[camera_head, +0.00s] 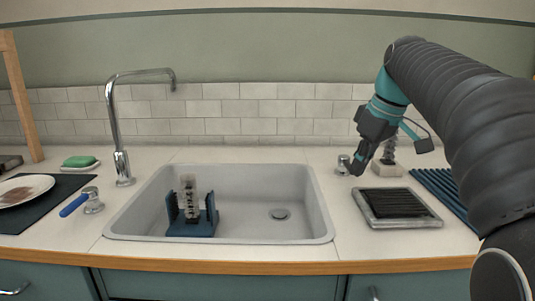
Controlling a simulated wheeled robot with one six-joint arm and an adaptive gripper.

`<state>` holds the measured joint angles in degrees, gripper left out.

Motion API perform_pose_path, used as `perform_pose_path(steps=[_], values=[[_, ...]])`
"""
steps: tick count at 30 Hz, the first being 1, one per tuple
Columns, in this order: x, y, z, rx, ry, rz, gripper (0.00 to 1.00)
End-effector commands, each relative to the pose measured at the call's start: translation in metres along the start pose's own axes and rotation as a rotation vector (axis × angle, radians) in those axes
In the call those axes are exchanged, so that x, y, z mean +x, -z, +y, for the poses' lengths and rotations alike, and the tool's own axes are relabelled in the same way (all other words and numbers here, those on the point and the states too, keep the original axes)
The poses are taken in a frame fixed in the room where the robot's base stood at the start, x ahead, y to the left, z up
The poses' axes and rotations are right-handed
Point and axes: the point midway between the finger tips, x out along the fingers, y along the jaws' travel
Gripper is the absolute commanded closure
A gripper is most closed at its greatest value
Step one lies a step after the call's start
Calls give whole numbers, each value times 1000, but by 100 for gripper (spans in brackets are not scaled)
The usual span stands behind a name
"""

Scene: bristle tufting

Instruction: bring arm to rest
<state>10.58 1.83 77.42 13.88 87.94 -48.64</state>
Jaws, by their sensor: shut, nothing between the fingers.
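My arm reaches in from the right edge of the head view. My gripper (356,169) points down over the counter to the right of the sink and is shut and empty. Its fingertips are close to a small metal cylinder (343,163); I cannot tell whether they touch it. Just right of the gripper stands a pale block (387,170) with a dark coiled part on top, partly hidden by the gripper.
A grey tray (424,222) with dark strips and a blue ribbed mat (447,193) lie at right. The sink (250,190) holds a blue rack (192,229) with a clear cylinder (188,190). A faucet (115,120), plate (22,191) and green sponge (79,161) are at left.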

Motion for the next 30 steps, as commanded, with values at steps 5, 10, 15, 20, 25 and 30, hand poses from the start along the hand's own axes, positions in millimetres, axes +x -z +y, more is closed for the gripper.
perform_pose_path(steps=[5,10,15,20,25,30], values=[[11,-34,-44,136,-60,7,100],[33,-77,-83,279,-125,28,100],[64,-125,-120,410,-183,61,100],[99,-172,-151,519,-227,102,100],[129,-206,-171,596,-254,138,100],[142,-220,-178,627,-264,154,100]])
